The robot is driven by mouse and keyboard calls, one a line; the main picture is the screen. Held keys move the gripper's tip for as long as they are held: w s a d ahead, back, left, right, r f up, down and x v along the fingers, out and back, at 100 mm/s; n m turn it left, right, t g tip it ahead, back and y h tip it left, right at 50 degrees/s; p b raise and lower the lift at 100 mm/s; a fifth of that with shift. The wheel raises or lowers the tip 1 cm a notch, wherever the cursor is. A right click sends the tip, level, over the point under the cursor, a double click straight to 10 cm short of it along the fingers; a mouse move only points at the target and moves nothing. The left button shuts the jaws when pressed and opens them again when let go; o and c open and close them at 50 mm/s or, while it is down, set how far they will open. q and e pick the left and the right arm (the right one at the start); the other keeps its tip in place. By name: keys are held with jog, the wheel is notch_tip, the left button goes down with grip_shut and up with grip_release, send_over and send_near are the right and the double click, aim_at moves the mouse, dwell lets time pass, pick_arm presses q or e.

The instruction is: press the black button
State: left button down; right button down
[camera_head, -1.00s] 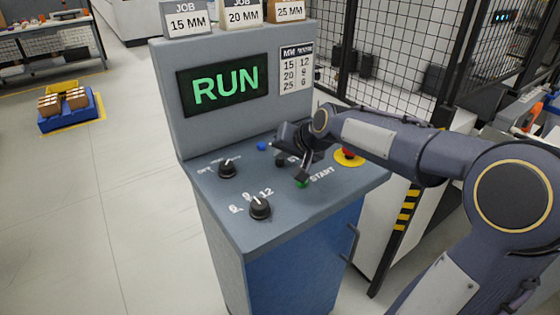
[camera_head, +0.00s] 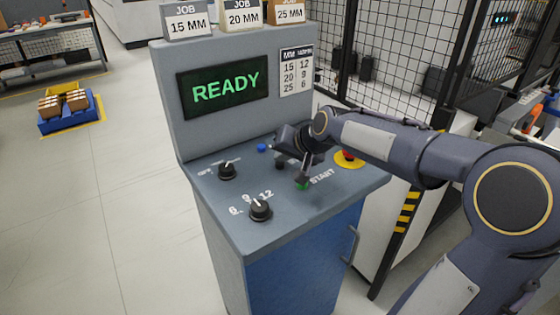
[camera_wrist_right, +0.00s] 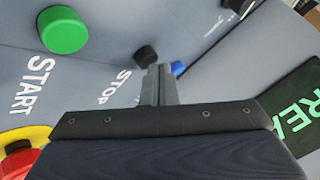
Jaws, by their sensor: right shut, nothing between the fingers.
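The black button (camera_head: 281,163) sits on the sloping grey panel beside the STOP label. It also shows in the right wrist view (camera_wrist_right: 146,56), left of my fingertips. My right gripper (camera_head: 281,150) reaches in from the right, shut and empty, its tips close to the black button. In the wrist view, the shut fingers (camera_wrist_right: 160,72) lie just beside the button; I cannot tell whether they touch it. The display (camera_head: 226,88) reads READY in green. My left gripper is not in view.
The green START button (camera_wrist_right: 65,30) is nearer the panel's front; a blue button (camera_head: 262,147) is behind. A red button on a yellow base (camera_head: 349,160) is at the right. Two black knobs are on the left, one at the front (camera_head: 260,209). A mesh fence (camera_head: 400,55) stands behind.

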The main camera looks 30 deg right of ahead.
aim_at(283, 165)
jog(key=shift+r+p, duration=0.3)
jog(key=shift+r, duration=0.3)
notch_tip(283, 165, up, 5)
jog(key=p, duration=0.4)
jog(key=shift+r, duration=0.1)
dwell(0.5)
jog(key=s+a+f+n, duration=0.1)
jog(key=s+a, duration=0.1)
jog(key=s, duration=0.3)
jog(key=s+a+f+n+g+y, duration=0.1)
jog(key=s+a, duration=0.1)
jog(key=s, duration=0.4)
jog(key=s+a+f+n, duration=0.1)
jog(key=s+a, duration=0.2)
jog(key=s, duration=0.3)
jog(key=shift+g+y, duration=0.3)
jog(key=s+a+f+n+g, duration=0.1)
jog(key=s+a+f, duration=0.1)
jog(key=s, duration=0.3)
jog(key=s+a+f+n, duration=0.1)
jog(key=s+a+f, duration=0.1)
jog(key=s+f, duration=0.2)
jog(key=shift+s+a+g+y, duration=0.3)
jog(key=shift+s+a+g, duration=0.1)
jog(key=shift+s, duration=0.45)
